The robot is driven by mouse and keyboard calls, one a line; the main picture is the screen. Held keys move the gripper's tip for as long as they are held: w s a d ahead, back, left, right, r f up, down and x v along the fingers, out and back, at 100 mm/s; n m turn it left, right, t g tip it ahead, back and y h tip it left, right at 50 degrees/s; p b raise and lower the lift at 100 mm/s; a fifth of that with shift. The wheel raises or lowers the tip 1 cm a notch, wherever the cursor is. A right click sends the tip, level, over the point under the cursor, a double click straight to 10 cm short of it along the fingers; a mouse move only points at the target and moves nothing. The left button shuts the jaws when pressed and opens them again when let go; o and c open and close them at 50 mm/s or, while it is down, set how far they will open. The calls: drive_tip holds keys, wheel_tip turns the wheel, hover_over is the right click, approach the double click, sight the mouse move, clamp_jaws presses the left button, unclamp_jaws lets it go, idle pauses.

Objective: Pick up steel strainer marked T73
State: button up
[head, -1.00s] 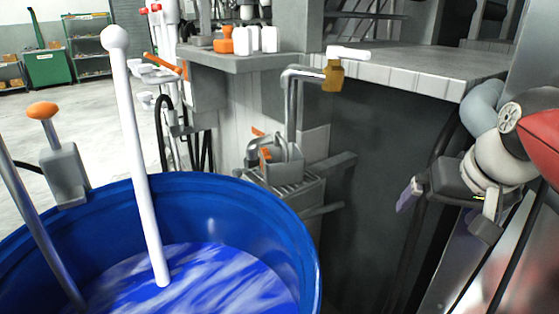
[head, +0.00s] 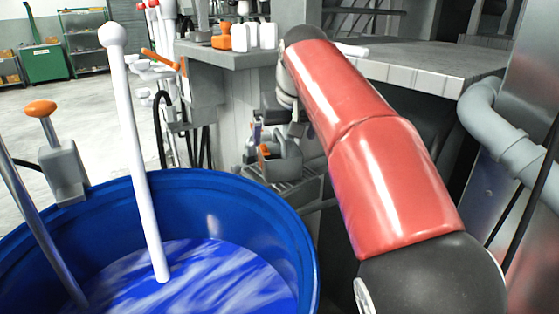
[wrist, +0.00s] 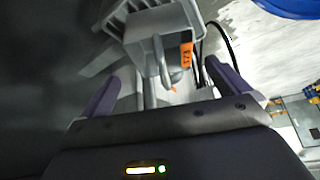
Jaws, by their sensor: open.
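The steel strainer (head: 287,165) is a grey, box-like piece with an orange tag, sitting on a slatted rack beside the blue vat in the head view. In the wrist view the strainer (wrist: 160,45) shows at top centre, its orange tag reading what looks like T73. My gripper (wrist: 165,90) is open, its two purple fingers apart on either side below the strainer in the picture, with nothing held. In the head view my gripper (head: 258,132) is small and partly hidden, just above the strainer. My red arm covers the area to the right of it.
A blue vat (head: 200,190) of blue liquid stands at front left, with a white rod (head: 135,150) in it. A grey counter (head: 430,75) and a shelf with orange and white bottles (head: 240,38) are above the rack. A black hose hangs nearby.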

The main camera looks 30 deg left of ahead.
sight(282, 137)
drive_tip(key=x, duration=0.4)
drive_tip(key=shift+w+a+f, duration=0.1)
drive_tip(key=shift+a+f, duration=0.05)
drive_tip(key=shift+a, duration=0.15)
drive_tip(key=c, duration=1.1)
drive_tip(key=shift+o, duration=0.2)
